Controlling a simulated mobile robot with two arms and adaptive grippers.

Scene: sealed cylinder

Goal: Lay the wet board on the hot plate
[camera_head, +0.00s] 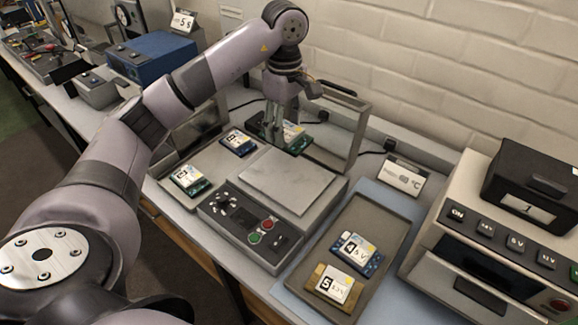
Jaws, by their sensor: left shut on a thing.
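My left gripper (272,135) reaches down from above and is shut on a green board (293,136) with a white label. The board is at the back edge of the hot plate (287,181); I cannot tell whether it touches anything below. The hot plate's flat grey top is bare, with a control panel (247,228) with red and green buttons in front. A green board (188,181) and a blue board (238,142) lie on the grey surface to its left. I cannot tell by sight which board is wet. My right gripper is not in view.
A grey tray (378,216) on the right holds a blue board (357,254) and a yellow board (333,285). A clear upright panel (345,125) stands behind the hot plate. A °C sign (404,178) and a large instrument (500,235) stand right. A blue box (152,57) is back left.

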